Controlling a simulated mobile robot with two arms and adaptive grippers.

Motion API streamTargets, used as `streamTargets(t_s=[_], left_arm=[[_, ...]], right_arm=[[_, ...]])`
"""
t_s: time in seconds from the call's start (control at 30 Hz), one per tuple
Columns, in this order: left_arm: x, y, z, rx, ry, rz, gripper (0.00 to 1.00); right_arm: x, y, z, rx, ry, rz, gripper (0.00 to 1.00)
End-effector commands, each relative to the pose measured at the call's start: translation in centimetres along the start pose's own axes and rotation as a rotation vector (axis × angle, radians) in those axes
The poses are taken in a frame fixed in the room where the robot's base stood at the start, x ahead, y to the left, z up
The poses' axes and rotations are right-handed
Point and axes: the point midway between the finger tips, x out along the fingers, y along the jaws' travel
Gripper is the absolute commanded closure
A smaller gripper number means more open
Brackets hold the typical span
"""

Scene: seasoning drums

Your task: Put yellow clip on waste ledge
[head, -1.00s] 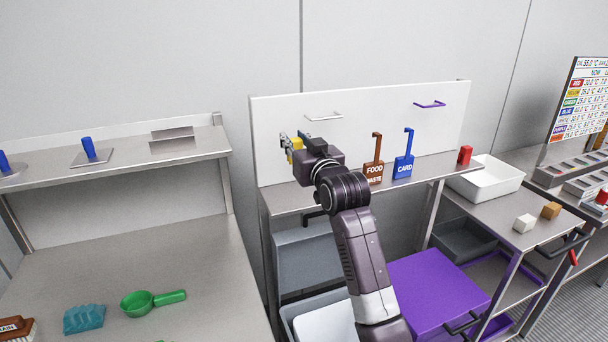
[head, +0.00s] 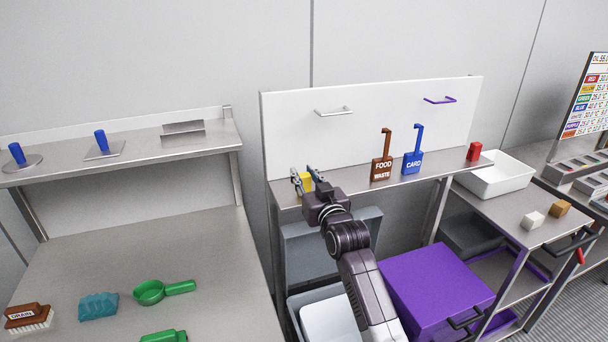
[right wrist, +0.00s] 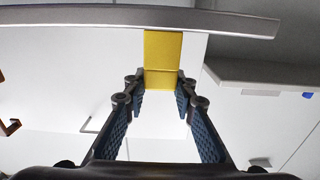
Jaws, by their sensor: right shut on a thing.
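The yellow clip (head: 307,184) is a small yellow block held between the fingers of my right gripper (head: 305,181), which is shut on it. In the head view they are at the left end of the steel waste ledge (head: 345,181). In the right wrist view the clip (right wrist: 162,55) sits at the fingertips (right wrist: 162,85), overlapping a grey metal edge at the top. I cannot tell whether the clip touches the ledge. My gripper hides part of it. My left gripper is not in view.
A brown FOOD WASTE tag (head: 382,168), a blue CARD tag (head: 413,162) and a red block (head: 474,152) stand further right on the ledge. A white backboard (head: 370,125) with two handles rises behind. The ledge between gripper and brown tag is clear.

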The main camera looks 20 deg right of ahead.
Motion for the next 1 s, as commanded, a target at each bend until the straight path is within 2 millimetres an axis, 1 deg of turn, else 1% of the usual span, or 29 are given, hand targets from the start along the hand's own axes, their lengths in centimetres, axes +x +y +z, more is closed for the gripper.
streamTargets(t_s=[0.1, 0.13, 0.27, 0.53, 0.6, 0.67, 0.77, 0.87, 1.0], left_arm=[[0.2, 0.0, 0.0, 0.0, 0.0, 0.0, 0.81], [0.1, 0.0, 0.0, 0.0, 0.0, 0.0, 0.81], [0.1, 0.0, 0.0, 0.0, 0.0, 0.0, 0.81], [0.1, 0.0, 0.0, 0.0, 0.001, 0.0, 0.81], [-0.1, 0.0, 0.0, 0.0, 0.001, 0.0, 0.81], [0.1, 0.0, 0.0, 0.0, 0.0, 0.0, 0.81], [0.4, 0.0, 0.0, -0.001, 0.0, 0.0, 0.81], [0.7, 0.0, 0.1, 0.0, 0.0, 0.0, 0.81], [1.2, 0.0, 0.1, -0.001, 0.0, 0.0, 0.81]], right_arm=[[0.0, 0.0, 0.3, 0.0, 0.0, 0.0, 0.92], [0.0, 0.0, 0.2, 0.0, 0.0, 0.0, 0.73], [0.0, 0.0, 0.2, 0.0, 0.0, 0.0, 0.59], [0.0, 0.0, 0.1, 0.0, 0.0, 0.0, 0.58], [0.0, 0.0, -0.2, 0.0, 0.001, 0.0, 0.58], [-0.3, 0.0, 0.0, 0.0, 0.0, 0.0, 0.58], [-1.2, 0.0, 0.1, 0.0, 0.0, 0.0, 0.58], [-2.5, 0.0, 0.2, 0.0, 0.0, 0.0, 0.58], [-4.8, 0.0, 0.2, 0.0, 0.001, 0.001, 0.58]])
